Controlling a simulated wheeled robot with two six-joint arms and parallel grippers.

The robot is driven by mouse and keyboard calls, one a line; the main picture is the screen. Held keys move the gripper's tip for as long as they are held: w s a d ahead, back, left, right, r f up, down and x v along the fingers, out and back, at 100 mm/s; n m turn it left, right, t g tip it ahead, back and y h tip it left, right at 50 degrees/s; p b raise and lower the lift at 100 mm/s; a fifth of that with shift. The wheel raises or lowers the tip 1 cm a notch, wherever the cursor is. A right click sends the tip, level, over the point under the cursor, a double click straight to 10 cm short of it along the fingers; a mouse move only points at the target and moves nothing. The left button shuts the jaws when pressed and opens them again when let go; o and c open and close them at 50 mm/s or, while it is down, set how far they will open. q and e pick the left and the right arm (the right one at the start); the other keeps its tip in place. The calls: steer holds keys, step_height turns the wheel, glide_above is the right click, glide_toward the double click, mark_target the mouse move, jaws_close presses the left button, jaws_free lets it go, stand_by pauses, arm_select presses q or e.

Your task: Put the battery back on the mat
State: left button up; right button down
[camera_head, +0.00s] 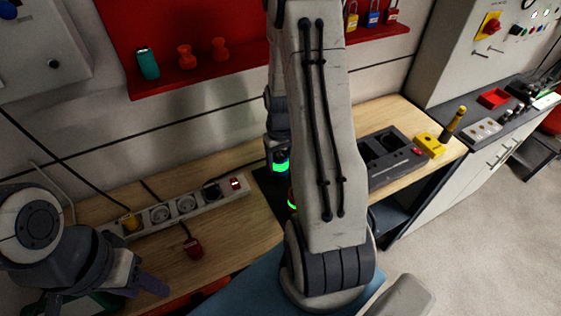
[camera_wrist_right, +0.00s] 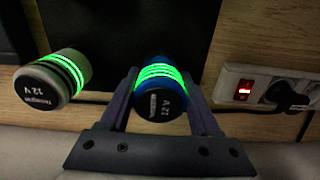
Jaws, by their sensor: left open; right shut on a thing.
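A blue cylindrical battery with glowing green rings (camera_wrist_right: 160,93) is between the fingers of my right gripper (camera_wrist_right: 162,98), which is shut on it. In the head view the battery (camera_head: 281,165) shows beside my right arm; the right fingers are not clear there. A black mat (camera_wrist_right: 130,28) lies beyond it in the wrist view. In the head view, a dark strip of the mat (camera_head: 263,182) shows left of my arm, which hides the rest. I cannot tell whether the battery touches the mat. My left gripper (camera_head: 148,288) is open and empty at the lower left.
A grey "12 V" cylinder with green rings (camera_wrist_right: 52,80) stands close beside the held battery. A white power strip (camera_head: 172,208) lies on the wooden bench to the left. A dark socket box (camera_head: 388,160) is right of my arm.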

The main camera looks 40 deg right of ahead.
steer(key=shift+f, duration=0.15)
steer(key=shift+c, duration=0.6)
jaws_free()
steer(key=shift+r, duration=0.6)
step_height(320, 180, up, 11)
steer(key=shift+a+r+b, duration=0.1)
steer(key=shift+b, duration=0.9)
